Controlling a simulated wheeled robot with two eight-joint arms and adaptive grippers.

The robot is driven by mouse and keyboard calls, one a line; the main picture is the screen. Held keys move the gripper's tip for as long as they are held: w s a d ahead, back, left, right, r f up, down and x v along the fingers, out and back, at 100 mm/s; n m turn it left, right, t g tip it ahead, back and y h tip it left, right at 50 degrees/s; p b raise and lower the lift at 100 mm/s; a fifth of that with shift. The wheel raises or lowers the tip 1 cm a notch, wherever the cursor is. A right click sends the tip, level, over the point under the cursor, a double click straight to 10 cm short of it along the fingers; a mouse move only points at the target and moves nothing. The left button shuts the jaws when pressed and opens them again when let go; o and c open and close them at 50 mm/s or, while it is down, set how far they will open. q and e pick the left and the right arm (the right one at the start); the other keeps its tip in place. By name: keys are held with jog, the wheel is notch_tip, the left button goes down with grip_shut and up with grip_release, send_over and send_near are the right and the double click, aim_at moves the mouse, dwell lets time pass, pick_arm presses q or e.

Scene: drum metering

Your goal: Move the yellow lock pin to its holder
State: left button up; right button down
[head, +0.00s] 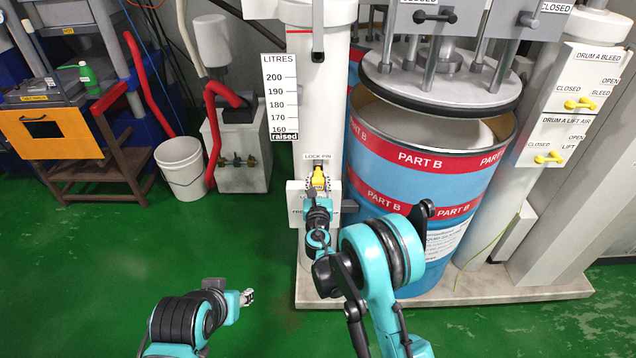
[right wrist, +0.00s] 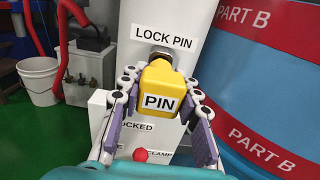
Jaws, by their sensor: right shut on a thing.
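The yellow lock pin (right wrist: 160,88), labelled PIN, is at the socket under the LOCK PIN label (right wrist: 163,38) on the white column. Its far end meets the dark metal socket (right wrist: 160,56); I cannot tell how deep it sits. My right gripper (right wrist: 158,92) is shut on the pin, one finger on each side. In the head view the pin (head: 318,178) shows just beyond my right gripper (head: 318,190). My left gripper (head: 247,297) is low over the green floor, away from the pin; its fingers are too small to read. I cannot make out the holder.
A white box (head: 298,196) with partly hidden lettering is on the column below the pin. A red knob (right wrist: 141,155) shows there. The blue PART B drum (head: 420,178) stands close on the right. A white bucket (head: 183,170) stands left. Green floor is open at front left.

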jog(key=shift+w, duration=1.15)
jog(key=c, duration=1)
grip_release()
jog(key=s, duration=1.2)
